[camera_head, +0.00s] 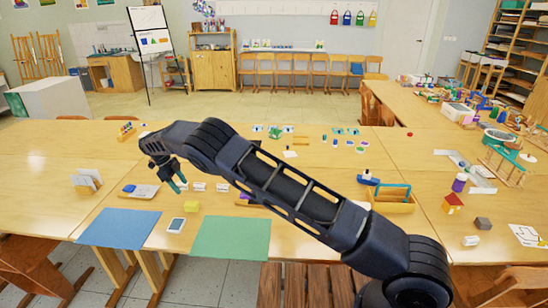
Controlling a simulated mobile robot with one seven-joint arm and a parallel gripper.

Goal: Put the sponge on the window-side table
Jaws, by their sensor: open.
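My gripper (178,185) hangs from the arm above this table, pointing down. It is open and I see nothing in it. No window shows, so I cannot tell which table is the window-side one. My arm hides part of the table middle.
The blue mat (119,227), green mat (231,237) and a white phone-like device (177,225) lie near the front edge. A wooden basket (393,203) stands right of my arm. Another table (398,95) at the right is partly cluttered. The far left tabletop is mostly clear.

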